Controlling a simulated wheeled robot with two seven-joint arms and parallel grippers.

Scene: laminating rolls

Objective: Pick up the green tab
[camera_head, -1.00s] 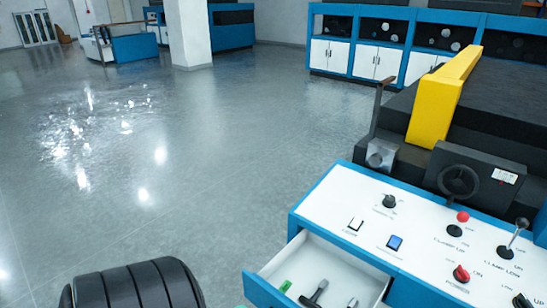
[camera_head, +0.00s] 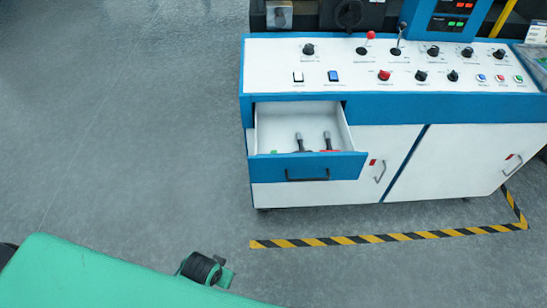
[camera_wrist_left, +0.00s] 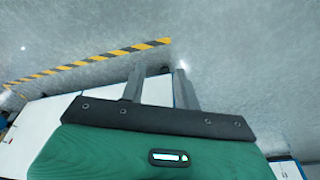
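A small sliver of green, likely the green tab (camera_head: 274,151), shows at the left inside the open drawer (camera_head: 308,168). The drawer's blue front panel hides most of it. Two dark-handled tools (camera_head: 299,142) lie to its right in the drawer. My left gripper (camera_wrist_left: 160,68) shows in the left wrist view with its two grey fingers apart and nothing between them. Floor and a striped line lie beyond the fingers. No gripper shows in the head view; my green arm part fills its lower left. My right gripper is not in view.
The drawer sticks out of a white and blue control cabinet (camera_head: 450,160) with knobs, levers and buttons on top. Two closed doors with handles are below. Yellow-black tape (camera_head: 385,238) marks the floor in front. The grey floor to the left is clear.

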